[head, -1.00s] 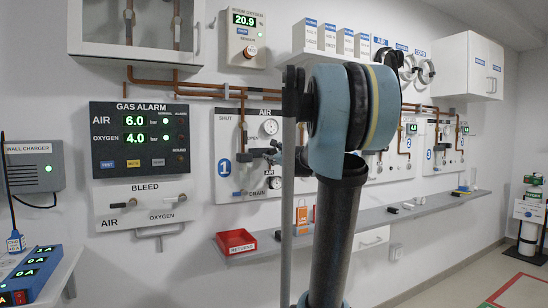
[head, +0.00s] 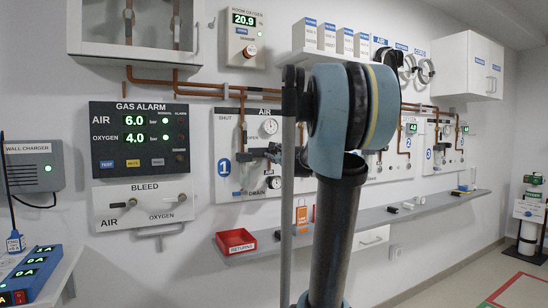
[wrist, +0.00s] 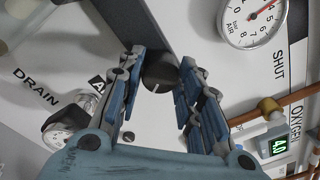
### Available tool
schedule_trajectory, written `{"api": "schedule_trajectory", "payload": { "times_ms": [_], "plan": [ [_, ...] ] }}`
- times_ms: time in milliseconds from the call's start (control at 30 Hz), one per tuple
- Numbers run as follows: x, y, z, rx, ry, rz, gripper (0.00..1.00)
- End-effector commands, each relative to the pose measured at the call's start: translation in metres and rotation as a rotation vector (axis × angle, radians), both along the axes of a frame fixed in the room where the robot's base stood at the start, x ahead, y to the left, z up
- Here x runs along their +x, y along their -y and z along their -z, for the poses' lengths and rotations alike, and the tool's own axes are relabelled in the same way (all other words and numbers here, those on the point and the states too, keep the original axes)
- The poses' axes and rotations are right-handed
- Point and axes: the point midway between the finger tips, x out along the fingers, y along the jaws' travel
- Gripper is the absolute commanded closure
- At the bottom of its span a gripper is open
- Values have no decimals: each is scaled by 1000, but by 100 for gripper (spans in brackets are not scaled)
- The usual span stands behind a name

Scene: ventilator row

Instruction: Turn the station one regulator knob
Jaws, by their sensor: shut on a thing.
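The station one panel (head: 226,128) is on the wall in the head view, marked with a blue 1 and the words AIR, SHUT and DRAIN. In the wrist view the dark round regulator knob (wrist: 160,72), with a short pale mark on its face, sits between the fingertips of my gripper (wrist: 160,75). My gripper is shut on the knob, one finger at each side. A dark bar-like body runs up behind the knob. In the head view my arm covers much of the panel's right side, and the knob cannot be made out there.
Below the panel, a grey shelf (head: 345,229) holds a red tray (head: 236,241) and small items. A gas alarm panel (head: 143,140) is to the left.

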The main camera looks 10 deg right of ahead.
Motion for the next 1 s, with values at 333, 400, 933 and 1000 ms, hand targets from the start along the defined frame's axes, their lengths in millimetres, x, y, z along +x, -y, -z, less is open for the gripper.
{"api": "schedule_trajectory", "payload": {
  "times_ms": [333, 400, 933, 1000],
  "plan": [
    [0, -1, 0, 0, 0, -3, 47],
    [0, -1, 0, 0, -1, -2, 47],
    [-48, 13, 1, 0, 0, 0, 47],
    [-57, 15, 2, 0, -1, 1, 47]
  ]
}}
